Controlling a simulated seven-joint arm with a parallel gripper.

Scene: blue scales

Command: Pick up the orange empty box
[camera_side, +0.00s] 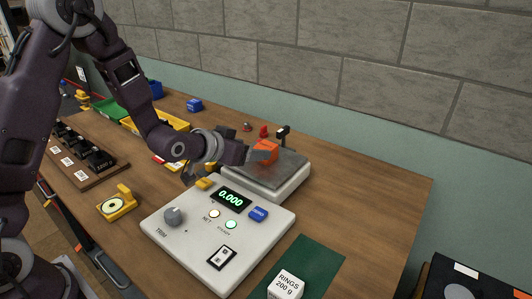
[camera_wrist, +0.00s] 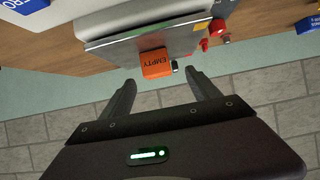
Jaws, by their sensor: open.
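The orange box (camera_side: 267,147) sits on the metal pan of the scale (camera_side: 281,166) in the side view. In the wrist view the orange box (camera_wrist: 155,63) shows the word EMPTY and lies just ahead of the gap between my fingertips. My gripper (camera_wrist: 160,82) is open, with nothing between its fingers. In the side view my gripper (camera_side: 262,155) is close beside the box, at the pan's left part. I cannot tell whether a finger touches the box. The scale's display reads 0.000.
The scale's control panel (camera_side: 190,240) is in front. A white RINGS 200 g box (camera_side: 287,283) stands on a green mat (camera_side: 318,262). Red knobs (camera_side: 264,131) and a dark post (camera_side: 283,132) are behind the pan. Yellow and green bins lie at the left.

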